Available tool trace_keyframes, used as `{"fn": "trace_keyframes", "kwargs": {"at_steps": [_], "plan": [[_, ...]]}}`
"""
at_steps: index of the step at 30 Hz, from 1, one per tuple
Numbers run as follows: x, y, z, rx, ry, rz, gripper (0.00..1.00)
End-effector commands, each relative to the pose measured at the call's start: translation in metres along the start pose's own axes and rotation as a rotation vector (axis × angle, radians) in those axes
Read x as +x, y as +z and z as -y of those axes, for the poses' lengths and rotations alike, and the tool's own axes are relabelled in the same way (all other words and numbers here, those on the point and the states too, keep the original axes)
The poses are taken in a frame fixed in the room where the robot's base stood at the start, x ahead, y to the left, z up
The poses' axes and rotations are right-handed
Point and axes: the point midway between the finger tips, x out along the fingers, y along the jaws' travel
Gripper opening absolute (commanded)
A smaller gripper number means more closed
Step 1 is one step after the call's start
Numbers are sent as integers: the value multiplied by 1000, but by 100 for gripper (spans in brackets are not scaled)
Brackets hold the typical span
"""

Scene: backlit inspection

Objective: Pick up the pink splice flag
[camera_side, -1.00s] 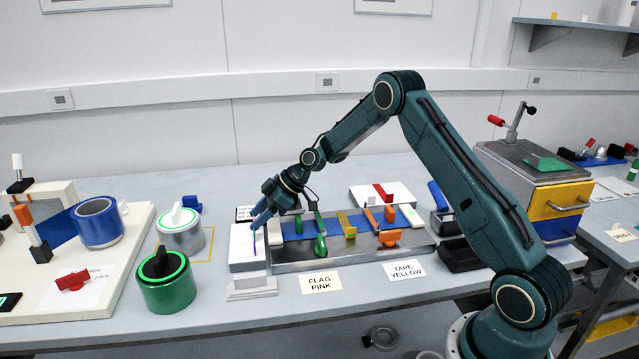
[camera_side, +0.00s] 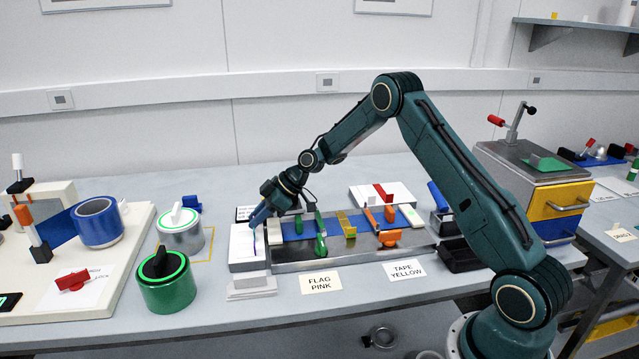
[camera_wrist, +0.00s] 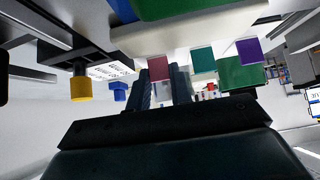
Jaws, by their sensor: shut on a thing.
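The pink splice flag (camera_wrist: 158,68) shows in the wrist view as a small square tab, at the ends of my fingers. My gripper (camera_wrist: 166,88) is shut on it, with a pale piece visible between the fingers. A teal flag (camera_wrist: 203,60) and a purple flag (camera_wrist: 249,50) sit to its right, apart from the fingers. In the side view my gripper (camera_side: 257,218) points down over a white block (camera_side: 243,245) at the left end of the metal tray. The pink flag cannot be made out there; the fingers hide that spot.
The metal tray (camera_side: 300,266) holds a blue strip with green, yellow and orange parts just right of my gripper. A FLAG PINK card (camera_side: 321,281) and a TAPE YELLOW card (camera_side: 408,269) lie in front. A green roll (camera_side: 166,291) and a silver roll (camera_side: 181,238) stand to the left.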

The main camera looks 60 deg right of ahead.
Motion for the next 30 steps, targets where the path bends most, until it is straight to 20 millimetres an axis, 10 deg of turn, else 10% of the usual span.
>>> {"fn": "trace_keyframes", "kwargs": {"at_steps": [14, 30], "plan": [[-11, -12, -1, -2, 1, -1, 8], [-82, -82, -1, -4, 2, -2, 8]]}}
